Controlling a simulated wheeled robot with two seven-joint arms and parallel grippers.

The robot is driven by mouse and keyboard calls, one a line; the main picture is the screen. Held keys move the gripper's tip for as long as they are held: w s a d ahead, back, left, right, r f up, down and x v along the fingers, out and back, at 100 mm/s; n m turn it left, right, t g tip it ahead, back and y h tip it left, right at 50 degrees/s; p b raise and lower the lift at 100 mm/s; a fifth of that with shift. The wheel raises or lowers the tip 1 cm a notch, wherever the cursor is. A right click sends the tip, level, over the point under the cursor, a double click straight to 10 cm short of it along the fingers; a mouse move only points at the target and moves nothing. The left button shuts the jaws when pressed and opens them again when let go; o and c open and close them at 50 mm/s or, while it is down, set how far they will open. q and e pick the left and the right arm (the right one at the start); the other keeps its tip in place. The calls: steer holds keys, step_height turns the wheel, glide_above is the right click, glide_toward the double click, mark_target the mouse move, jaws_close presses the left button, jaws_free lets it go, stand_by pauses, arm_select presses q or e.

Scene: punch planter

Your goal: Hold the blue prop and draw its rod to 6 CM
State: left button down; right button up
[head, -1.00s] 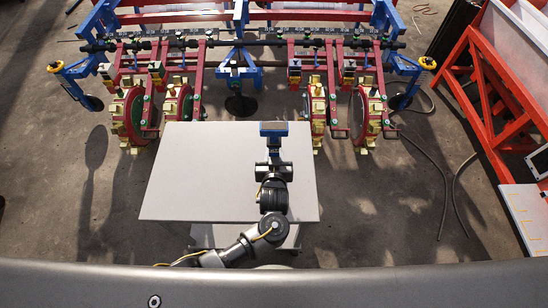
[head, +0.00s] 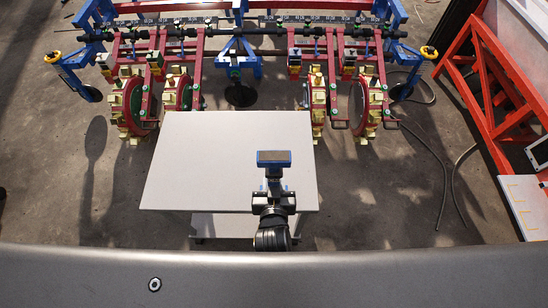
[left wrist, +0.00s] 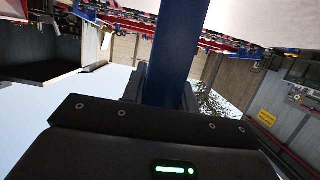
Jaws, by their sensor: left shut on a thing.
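A blue-edged piece with a dark grey flat face, which I take to be the blue prop (head: 273,158), is held over the right front part of the grey table. My left gripper (head: 273,188) is shut on its narrow blue stem. In the left wrist view the blue prop (left wrist: 173,50) is a plain blue bar standing between the fingers (left wrist: 160,90). No separate rod or centimetre marks can be made out on it. My right gripper is not in view.
The grey table (head: 205,165) has a bare top. Behind it stands the red and blue planter (head: 235,45) with toothed wheels (head: 130,110) close to the table's far edge. A red frame (head: 500,90) stands at the right. Hoses (head: 445,185) lie on the floor.

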arm_select(q)
steer(key=shift+s, duration=1.9)
steer(key=w, duration=1.8)
steer(key=shift+f, duration=0.25)
steer(key=shift+f, duration=0.15)
steer(key=shift+f, duration=1.05)
steer(key=shift+f, duration=0.2)
steer(key=c, duration=1.6)
jaws_free()
steer(key=shift+f, duration=0.1)
steer(key=shift+c, duration=0.2)
jaws_close()
